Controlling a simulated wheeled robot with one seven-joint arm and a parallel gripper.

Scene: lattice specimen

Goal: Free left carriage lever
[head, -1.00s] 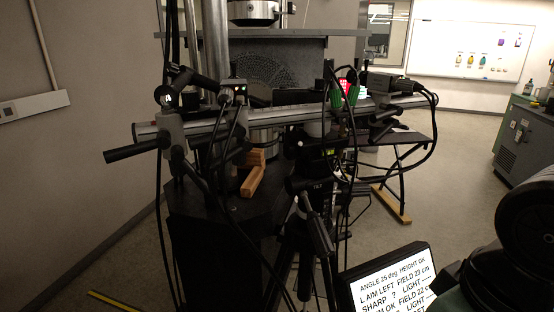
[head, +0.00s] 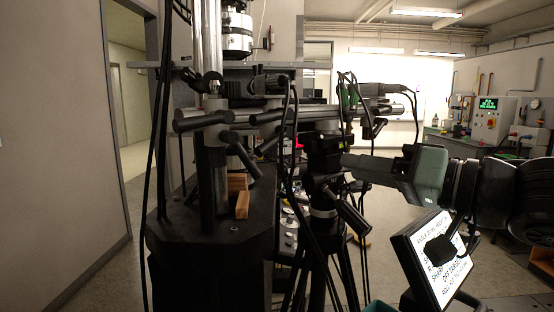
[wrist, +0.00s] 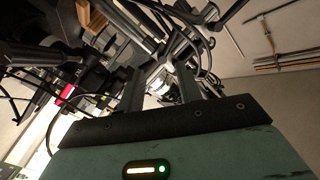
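A grey camera rail (head: 275,117) runs crosswise in the head view. The left carriage (head: 214,118) sits on it by the upright column, with black handles around it. One black lever (head: 242,155) hangs slanted down to the right below the carriage; I cannot tell for sure that this is the carriage lever. My gripper (head: 350,162) is right of the tripod head, pointing left, well apart from the left carriage. In the wrist view its two fingers (wrist: 161,82) stand apart with nothing held between them. Rail parts and cables show beyond them.
A black tripod (head: 323,215) with loose cables stands between my gripper and the left carriage. Orange-brown blocks (head: 240,197) rest on the dark base (head: 210,240). A tilted text screen (head: 425,270) is at lower right. Open floor (head: 385,225) shows behind.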

